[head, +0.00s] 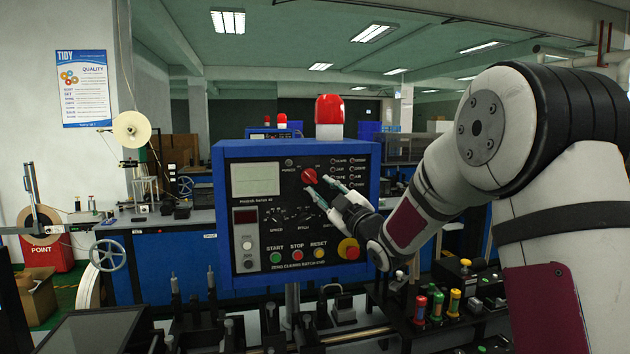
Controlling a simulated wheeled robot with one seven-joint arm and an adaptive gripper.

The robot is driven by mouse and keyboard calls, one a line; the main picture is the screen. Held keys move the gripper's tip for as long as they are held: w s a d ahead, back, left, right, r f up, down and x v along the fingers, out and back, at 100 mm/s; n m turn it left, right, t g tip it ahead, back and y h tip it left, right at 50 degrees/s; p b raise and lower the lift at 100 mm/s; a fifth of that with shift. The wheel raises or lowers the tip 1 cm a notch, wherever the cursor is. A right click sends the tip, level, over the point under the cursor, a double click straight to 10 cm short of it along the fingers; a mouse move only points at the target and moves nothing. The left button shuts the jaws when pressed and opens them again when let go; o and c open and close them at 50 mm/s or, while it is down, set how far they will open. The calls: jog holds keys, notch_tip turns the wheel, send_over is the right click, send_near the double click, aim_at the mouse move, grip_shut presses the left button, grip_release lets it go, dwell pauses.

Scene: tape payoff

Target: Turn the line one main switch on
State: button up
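The blue control box (230,275) stands in the middle of the head view with a dark panel. A red rotary switch (309,176) sits near the panel's top centre, its grip slanted. It looks like the main switch, but its label is too small to read. My gripper (317,187) reaches in from the right, just below and right of the red switch. Its two fingers are spread apart with nothing between them. The fingertips are close to the switch; I cannot tell whether they touch it.
A red beacon (329,110) stands on the box. Lower on the panel are a green button (275,257), a red button (297,256) and a yellow-based stop button (348,249). Dark fixtures crowd the bench below. Red, green and yellow capped posts (437,306) stand at the lower right.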

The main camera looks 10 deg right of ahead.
aim_at(312, 178)
jog(key=shift+x, duration=2.6)
grip_shut()
